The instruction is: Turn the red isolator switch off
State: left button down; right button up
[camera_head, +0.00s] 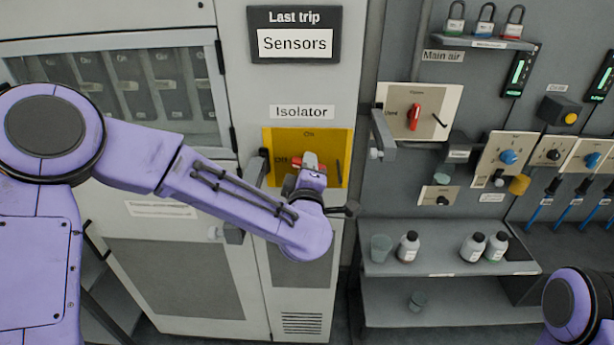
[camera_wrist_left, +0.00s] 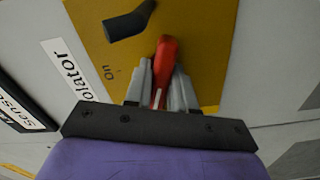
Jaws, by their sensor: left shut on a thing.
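The isolator panel is a yellow plate (camera_head: 337,142) on the grey cabinet, under a white "Isolator" label (camera_head: 302,112). "On" is printed at its top and "Off" at its left. The red isolator switch (camera_head: 310,158) sits on the plate, largely hidden by my left gripper (camera_head: 306,170). In the left wrist view the red handle (camera_wrist_left: 166,58) stands between the two grey fingers of the left gripper (camera_wrist_left: 163,85), which are shut on it. The "On" mark is left of the handle there. I cannot tell exactly which mark the handle points to. My right gripper is out of view.
A black piece (camera_wrist_left: 128,22) lies on the plate beside the handle. Right of the cabinet, a cream panel has another red switch (camera_head: 415,117). A shelf (camera_head: 430,260) below holds several bottles. A "Last trip Sensors" sign (camera_head: 294,36) hangs above.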

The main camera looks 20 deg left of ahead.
pick_arm(q)
jog(key=shift+f+n+b, duration=0.1)
jog(key=shift+n+b, duration=1.35)
jog(key=shift+n, duration=0.45)
jog(key=c, duration=1)
grip_release()
jog(key=shift+c, duration=0.2)
jog(key=b+v, duration=0.2)
jog(key=v, duration=0.8)
jog(key=shift+s+b, duration=0.3)
jog(key=shift+b, duration=0.05)
